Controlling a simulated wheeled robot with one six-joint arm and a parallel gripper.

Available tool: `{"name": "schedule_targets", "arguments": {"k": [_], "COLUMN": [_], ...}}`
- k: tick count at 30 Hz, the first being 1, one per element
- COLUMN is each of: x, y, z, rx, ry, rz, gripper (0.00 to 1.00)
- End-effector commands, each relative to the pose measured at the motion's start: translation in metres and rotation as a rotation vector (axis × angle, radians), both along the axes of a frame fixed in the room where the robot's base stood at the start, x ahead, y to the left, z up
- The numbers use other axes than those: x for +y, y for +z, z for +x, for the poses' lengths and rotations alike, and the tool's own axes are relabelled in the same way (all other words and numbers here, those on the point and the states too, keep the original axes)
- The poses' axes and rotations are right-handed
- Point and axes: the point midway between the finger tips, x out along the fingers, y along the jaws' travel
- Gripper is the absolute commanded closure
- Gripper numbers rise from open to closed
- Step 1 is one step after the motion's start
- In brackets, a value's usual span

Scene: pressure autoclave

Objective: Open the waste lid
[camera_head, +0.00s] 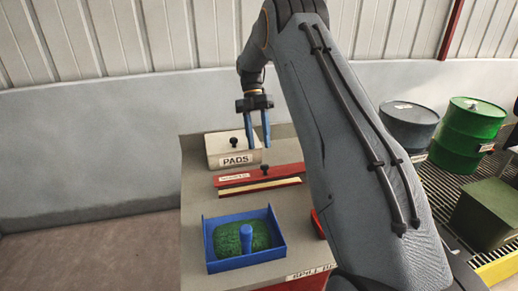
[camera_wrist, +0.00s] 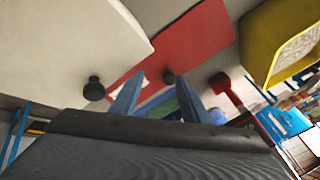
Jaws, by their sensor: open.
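My gripper (camera_head: 258,147) points down, open and empty, with two blue fingers (camera_wrist: 160,76). In the head view its tips overlap the right end of the PADS box, above and behind the red lid. I see no contact with the knob; the exact height is unclear.
The white PADS box (camera_head: 220,146) with a black knob stands just behind the lid. A blue tray (camera_head: 246,258) of green granules with a blue upright post sits in front. My arm hides the bench's right side. Blue and green drums (camera_head: 470,130) stand at right.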

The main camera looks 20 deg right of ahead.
Motion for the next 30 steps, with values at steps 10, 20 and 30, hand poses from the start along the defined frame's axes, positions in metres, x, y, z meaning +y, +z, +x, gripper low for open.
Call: {"name": "schedule_targets", "arguments": {"k": [10, 20, 30], "x": [-0.001, -0.001, -0.001], "y": [0.037, 0.041, 0.041], "z": [0.024, 0.025, 0.025], "rx": [0.000, 0.001, 0.001], "ry": [0.002, 0.002, 0.002], "rz": [0.001, 0.001, 0.001], "gripper": [0.59, 0.59, 0.59]}}
